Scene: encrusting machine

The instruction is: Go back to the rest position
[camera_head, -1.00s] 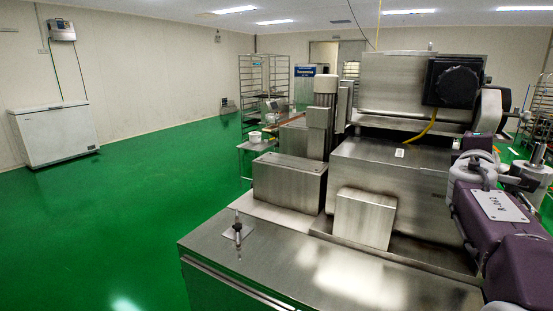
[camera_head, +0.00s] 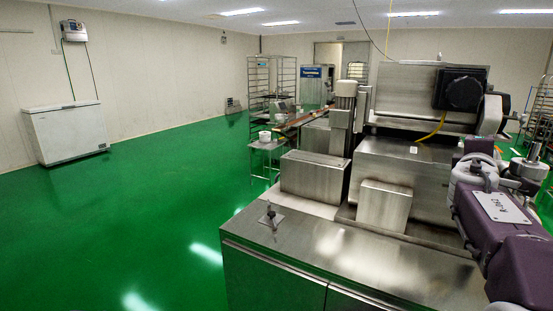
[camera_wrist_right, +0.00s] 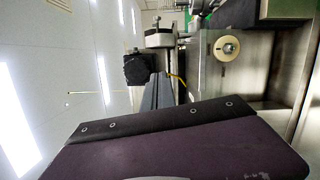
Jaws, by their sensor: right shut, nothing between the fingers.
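My right arm (camera_head: 500,215), a purple and silver link with a label, reaches in at the right edge of the head view. It is beside the steel encrusting machine (camera_head: 405,170). My right gripper is not made out in the head view. In the right wrist view the dark fingers of my right gripper (camera_wrist_right: 158,78) stand together beyond a purple housing, shut and empty. Parts of the machine (camera_wrist_right: 200,70) show behind them. My left gripper is in neither view.
The machine's steel base (camera_head: 340,250) fills the lower right, with a small fitting (camera_head: 270,215) on its top. Green floor (camera_head: 150,220) lies open on the left. A white chest freezer (camera_head: 66,132) stands by the left wall. Racks (camera_head: 270,85) stand farther back.

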